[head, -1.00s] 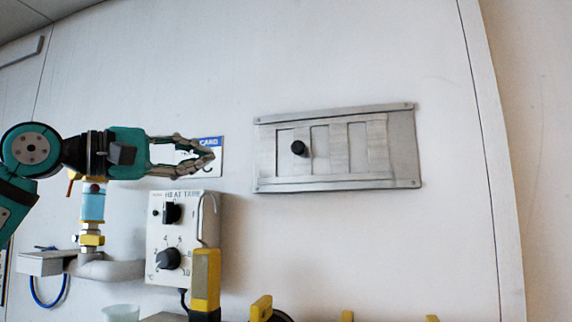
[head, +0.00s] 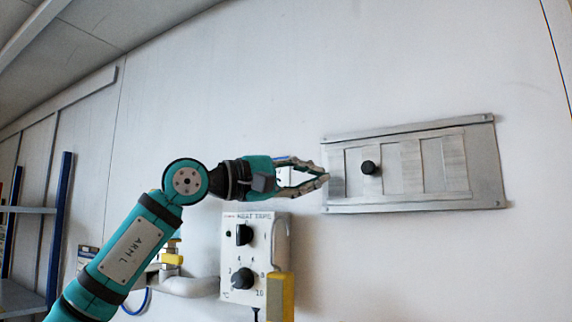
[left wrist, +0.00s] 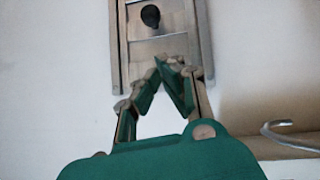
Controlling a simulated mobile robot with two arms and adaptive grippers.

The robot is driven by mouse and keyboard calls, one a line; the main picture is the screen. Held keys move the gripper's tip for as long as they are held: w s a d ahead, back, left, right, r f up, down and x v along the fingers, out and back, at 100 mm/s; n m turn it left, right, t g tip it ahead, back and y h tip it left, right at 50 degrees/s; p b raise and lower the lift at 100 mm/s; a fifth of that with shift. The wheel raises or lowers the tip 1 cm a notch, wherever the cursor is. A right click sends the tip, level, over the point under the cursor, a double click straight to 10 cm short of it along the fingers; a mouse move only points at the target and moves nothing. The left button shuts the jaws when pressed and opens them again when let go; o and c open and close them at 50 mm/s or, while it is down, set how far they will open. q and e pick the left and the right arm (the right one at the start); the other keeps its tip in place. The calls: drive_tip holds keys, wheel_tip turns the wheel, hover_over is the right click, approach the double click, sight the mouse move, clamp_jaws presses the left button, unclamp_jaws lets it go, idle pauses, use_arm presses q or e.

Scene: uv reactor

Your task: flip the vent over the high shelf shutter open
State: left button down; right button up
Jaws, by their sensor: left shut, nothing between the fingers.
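The vent (head: 484,165) is a grey metal panel on the white wall, with a sliding slatted shutter (head: 410,165) between two rails. A round black knob (head: 371,167) sticks out near the shutter's left end. My left gripper (head: 326,178) is shut and empty, just left of the vent's left edge in the head view, with the knob to its right. In the left wrist view the fingertips (left wrist: 170,62) point at the vent (left wrist: 117,50), and the knob (left wrist: 151,16) lies straight beyond them, apart from them. My right gripper is not in view.
A heat tape control box (head: 246,262) with black dials is on the wall below my left gripper. A yellow-handled part (head: 281,296) stands beside it. Blue-posted shelving (head: 60,225) is at the far left. The wall around the vent is clear.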

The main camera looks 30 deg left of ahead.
sight(366, 168)
use_arm(q)
drive_tip(key=d, duration=0.1)
drive_tip(key=w+d+p, duration=0.1)
drive_tip(key=d+r, duration=0.1)
drive_tip(key=shift+w+d, duration=0.3)
drive_tip(key=shift+d, duration=0.05)
drive_tip(key=shift+s+d+p, duration=0.1)
drive_tip(key=shift+d+p, duration=0.25)
drive_tip(key=shift+d, duration=0.15)
drive_tip(key=shift+f, duration=0.1)
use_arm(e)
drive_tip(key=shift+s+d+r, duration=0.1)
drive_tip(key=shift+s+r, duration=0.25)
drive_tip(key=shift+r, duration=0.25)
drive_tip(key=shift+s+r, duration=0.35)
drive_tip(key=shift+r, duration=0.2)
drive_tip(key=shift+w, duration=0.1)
use_arm(q)
drive_tip(key=shift+d+f, duration=0.1)
drive_tip(key=shift+d, duration=0.2)
drive_tip(key=d+b, duration=0.1)
drive_tip(key=d, duration=0.2)
drive_tip(key=shift+d, duration=0.3)
drive_tip(key=shift+s, duration=0.1)
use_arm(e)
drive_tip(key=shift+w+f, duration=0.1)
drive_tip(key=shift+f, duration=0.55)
